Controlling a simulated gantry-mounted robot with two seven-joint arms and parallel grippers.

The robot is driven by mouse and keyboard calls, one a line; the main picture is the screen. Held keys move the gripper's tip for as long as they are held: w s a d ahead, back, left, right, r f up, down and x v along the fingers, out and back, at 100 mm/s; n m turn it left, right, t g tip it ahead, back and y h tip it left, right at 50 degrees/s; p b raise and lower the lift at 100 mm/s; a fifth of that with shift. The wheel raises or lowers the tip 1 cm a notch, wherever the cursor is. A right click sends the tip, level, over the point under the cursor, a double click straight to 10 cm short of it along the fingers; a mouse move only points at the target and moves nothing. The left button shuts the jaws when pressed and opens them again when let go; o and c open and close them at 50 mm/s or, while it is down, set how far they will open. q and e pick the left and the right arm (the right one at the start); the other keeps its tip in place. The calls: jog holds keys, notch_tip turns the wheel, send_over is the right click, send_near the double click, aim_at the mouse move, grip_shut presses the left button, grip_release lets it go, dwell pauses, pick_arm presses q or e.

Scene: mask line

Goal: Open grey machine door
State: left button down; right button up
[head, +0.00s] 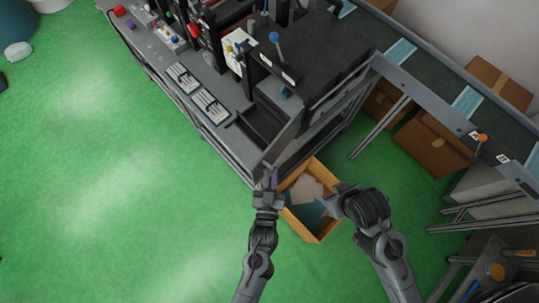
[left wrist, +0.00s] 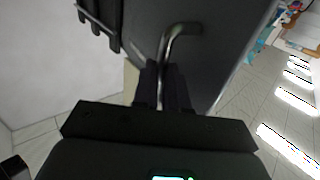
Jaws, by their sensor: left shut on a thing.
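The grey machine door (left wrist: 225,50) fills the upper middle of the left wrist view as a dark grey panel. Its bent metal handle (left wrist: 180,30) runs down between the fingers of my left gripper (left wrist: 163,88), which is shut on it. In the head view my left gripper (head: 268,181) is at the front corner of the grey machine (head: 320,95), by the lower end of a thin grey panel that looks like the door (head: 284,142). The handle is too small to make out there. My right gripper (head: 333,203) is over the orange bin, its fingers unclear.
The orange bin (head: 322,234) with pale and teal sheets stands on the floor just right of my left gripper. A conveyor (head: 440,80) runs to the right, with cardboard boxes (head: 432,143) below. Green floor (head: 120,190) at the left is clear.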

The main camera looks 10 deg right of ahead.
pick_arm(q)
jog(key=c, duration=1.4)
grip_release()
jog(key=shift+w+d, duration=0.2)
jog(key=shift+d, duration=0.15)
jog(key=shift+o, duration=1.1)
jog(key=shift+w+d, duration=0.15)
jog(key=shift+a, duration=0.25)
jog(key=b+v, duration=0.2)
jog(key=v, duration=0.9)
jog(key=shift+d, duration=0.1)
pick_arm(e)
jog(key=shift+d+x, duration=0.2)
jog(key=shift+x, duration=0.8)
jog(key=shift+s+d, duration=0.1)
pick_arm(q)
jog(key=shift+r, duration=0.1)
